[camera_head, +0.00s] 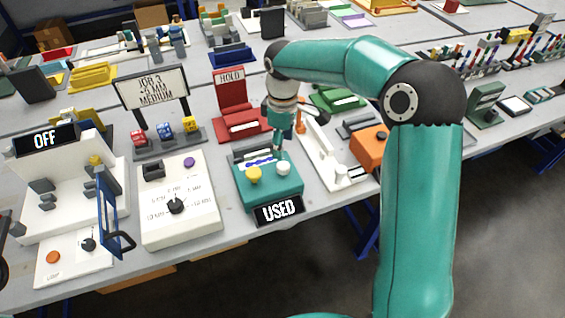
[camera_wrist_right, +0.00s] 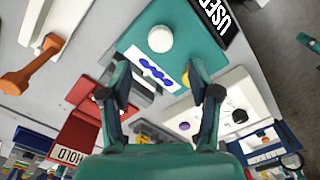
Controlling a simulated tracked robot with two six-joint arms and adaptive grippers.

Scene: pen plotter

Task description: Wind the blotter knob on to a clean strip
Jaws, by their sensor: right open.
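The teal blotter unit (camera_head: 262,198) stands near the front edge of the table. It has a yellow knob (camera_head: 253,174), a white knob (camera_head: 283,168) and a black sign (camera_head: 278,210) reading USED. A white strip (camera_wrist_right: 155,72) with blue scribble marks shows in its top. My right gripper (camera_head: 278,148) is over the back of the unit, behind the white knob. In the right wrist view my right gripper (camera_wrist_right: 157,74) is open, fingers spread either side of the strip, nothing between them. The white knob (camera_wrist_right: 160,38) stands clear beyond the fingertips. The yellow knob is mostly hidden behind a finger there.
A white dial panel (camera_head: 180,215) sits left of the unit, and a red HOLD stand (camera_head: 232,92) is behind it. A white tray (camera_head: 322,160) and an orange block (camera_head: 369,148) are close on the right. My right arm crosses above these.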

